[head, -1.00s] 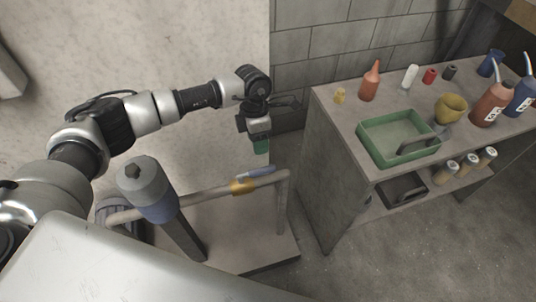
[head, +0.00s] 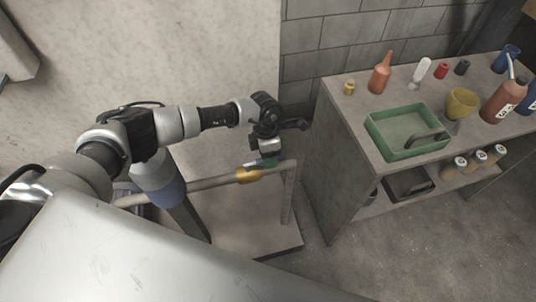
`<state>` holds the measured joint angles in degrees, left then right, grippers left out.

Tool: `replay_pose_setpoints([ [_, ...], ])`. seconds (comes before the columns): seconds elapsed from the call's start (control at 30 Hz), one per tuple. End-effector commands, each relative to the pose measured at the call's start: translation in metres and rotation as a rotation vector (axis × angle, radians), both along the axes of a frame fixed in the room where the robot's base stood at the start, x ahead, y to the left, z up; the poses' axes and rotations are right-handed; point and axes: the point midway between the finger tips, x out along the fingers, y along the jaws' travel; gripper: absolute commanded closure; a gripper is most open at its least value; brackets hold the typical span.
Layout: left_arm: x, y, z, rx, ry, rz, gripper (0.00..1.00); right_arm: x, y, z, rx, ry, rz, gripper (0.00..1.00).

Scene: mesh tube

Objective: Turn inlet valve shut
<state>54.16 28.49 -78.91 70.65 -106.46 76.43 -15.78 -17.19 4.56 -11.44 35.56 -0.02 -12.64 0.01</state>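The inlet valve is a yellow-orange body (head: 248,176) on a grey horizontal pipe low in the middle of the head view. My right gripper is not in view.
The pipe (head: 215,182) runs from a blue-grey cylinder (head: 158,182) to an upright post (head: 289,192) over a low slab. A bench to the right holds a green tray (head: 372,137), bottles and a yellow cup (head: 461,103). The bench's left side stands close to the post.

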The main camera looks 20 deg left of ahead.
Motion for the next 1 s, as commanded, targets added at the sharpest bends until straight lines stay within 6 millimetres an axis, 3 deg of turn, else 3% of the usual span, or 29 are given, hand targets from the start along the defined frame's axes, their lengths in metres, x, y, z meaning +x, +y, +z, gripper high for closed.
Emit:
replay_pose_setpoints([
  [0.03,0.000,0.000,0.000,0.000,0.000,0.000,0.67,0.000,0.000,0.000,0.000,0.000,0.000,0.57],
  [0.27,0.000,0.000,0.000,0.000,0.000,0.000,1.00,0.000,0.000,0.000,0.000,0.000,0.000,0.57],
  [0.67,-0.001,-0.001,0.000,-0.001,-0.002,-0.033,1.00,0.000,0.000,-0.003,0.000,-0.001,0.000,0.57],
  [1.0,-0.013,-0.008,-0.002,-0.001,-0.003,-0.245,1.00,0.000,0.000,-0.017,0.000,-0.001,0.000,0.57],
])
